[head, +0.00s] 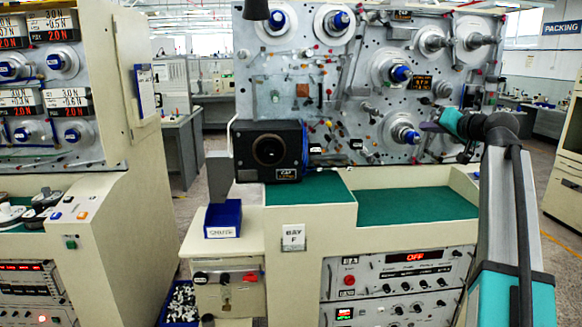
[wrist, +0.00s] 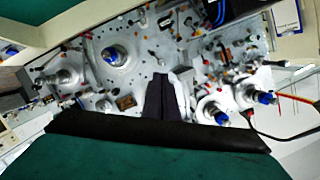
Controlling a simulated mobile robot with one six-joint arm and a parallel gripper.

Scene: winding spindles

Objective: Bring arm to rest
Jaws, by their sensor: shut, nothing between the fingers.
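My arm rises at the right of the head view and bends over toward the winding panel (head: 285,95). My gripper (head: 432,127) is in front of the right part of this panel, close to a blue-tipped spindle (head: 405,134). In the wrist view my gripper (wrist: 160,92) shows as two dark fingers, shut together with nothing between them. Behind the fingers the wrist view shows the panel tilted, with several blue-tipped spindles such as one on the left (wrist: 115,55). I cannot tell the exact gap between the fingertips and the panel.
A blue bin (head: 223,218) sits on a side ledge at the left. Control units (head: 395,285) fill the bench front. Another winding machine (head: 100,200) stands on the far left.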

